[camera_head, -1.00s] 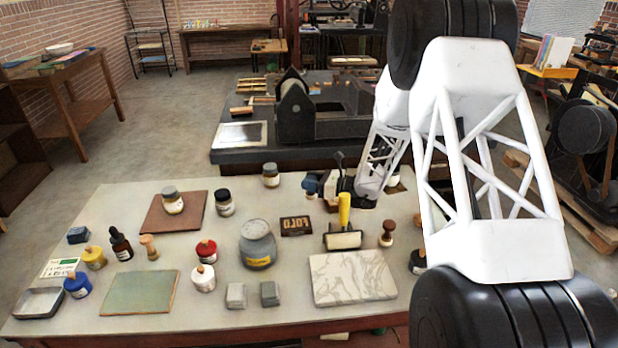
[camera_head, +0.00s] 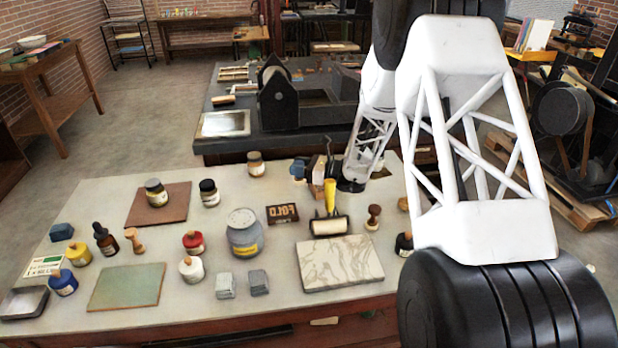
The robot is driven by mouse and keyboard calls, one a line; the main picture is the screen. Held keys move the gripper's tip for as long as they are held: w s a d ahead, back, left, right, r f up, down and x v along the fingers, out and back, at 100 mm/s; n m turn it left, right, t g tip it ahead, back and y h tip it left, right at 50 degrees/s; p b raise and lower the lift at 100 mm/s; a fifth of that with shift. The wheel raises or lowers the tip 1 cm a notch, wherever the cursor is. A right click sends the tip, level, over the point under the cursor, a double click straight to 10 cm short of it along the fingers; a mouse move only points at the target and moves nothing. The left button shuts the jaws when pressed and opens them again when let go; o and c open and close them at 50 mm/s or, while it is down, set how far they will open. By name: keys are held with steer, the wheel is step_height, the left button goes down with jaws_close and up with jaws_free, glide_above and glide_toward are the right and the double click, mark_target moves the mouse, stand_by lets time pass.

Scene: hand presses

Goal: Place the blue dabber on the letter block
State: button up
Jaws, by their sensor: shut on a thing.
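The blue dabber (camera_head: 298,168) shows as a small dark-blue shape with a pale part below it, at the tip of my gripper (camera_head: 314,172). My gripper is at the back right of the table and is shut on it. The fingers are small and dark here, so the exact hold is hard to see. The letter block (camera_head: 282,214) is a dark block with tan raised letters, lying flat on the table. It is in front and to the left of my gripper, apart from the dabber.
A marble slab (camera_head: 340,263) lies in front. A blue pot (camera_head: 63,283) stands far left.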

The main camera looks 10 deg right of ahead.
step_height(320, 180, up, 8)
glide_above(320, 187)
steer(key=w, duration=0.2)
steer(key=shift+d+t, duration=0.2)
steer(key=shift+t, duration=0.1)
step_height(320, 187, down, 6)
steer(key=shift+f, duration=0.15)
steer(key=shift+f, duration=1.85)
steer(key=shift+f, duration=0.15)
steer(key=o, duration=1)
steer(key=shift+r, duration=0.2)
